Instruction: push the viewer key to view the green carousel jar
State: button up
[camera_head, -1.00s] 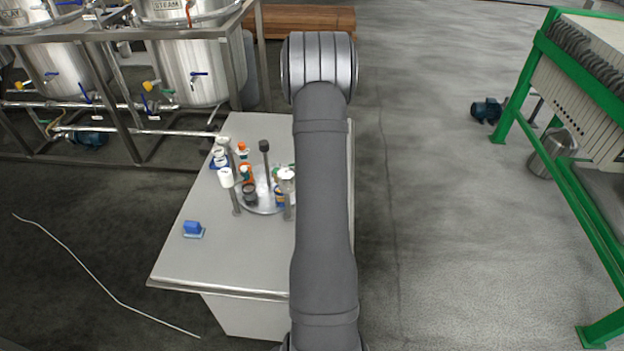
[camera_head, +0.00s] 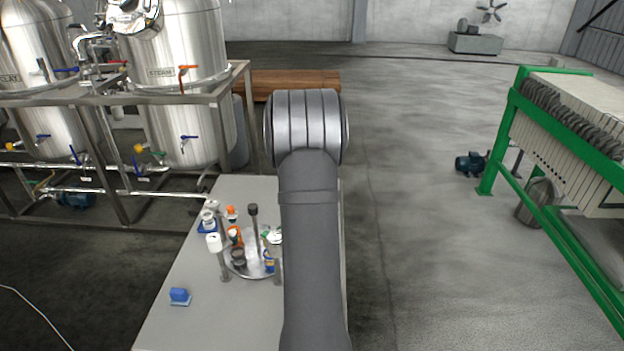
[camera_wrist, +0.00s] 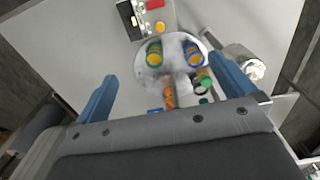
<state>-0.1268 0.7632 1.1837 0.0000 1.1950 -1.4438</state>
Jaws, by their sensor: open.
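A round white carousel (camera_wrist: 150,75) carries several jars on the grey bench. A green-ringed jar (camera_wrist: 154,53) with a yellowish middle stands on it, beside a blue-ringed jar (camera_wrist: 192,54). A small panel (camera_wrist: 130,20) with a dark window, a red key (camera_wrist: 154,4) and a yellow key (camera_wrist: 160,27) lies beyond the carousel; I cannot tell which one is the viewer key. My gripper (camera_wrist: 162,67) is open and empty, its blue fingers either side of the carousel in the picture. In the head view my arm hides the gripper and part of the carousel (camera_head: 236,268).
Posts with white heads (camera_head: 214,243) and a dark-topped post (camera_head: 253,212) stand by the carousel. A blue block (camera_head: 179,295) sits at the left of the bench (camera_head: 210,325), with bare bench around it. Steel tanks (camera_head: 185,45) stand behind left; a green-framed press (camera_head: 540,150) is at the right.

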jog(key=shift+c, duration=0.2)
grip_shut()
dwell(1.5)
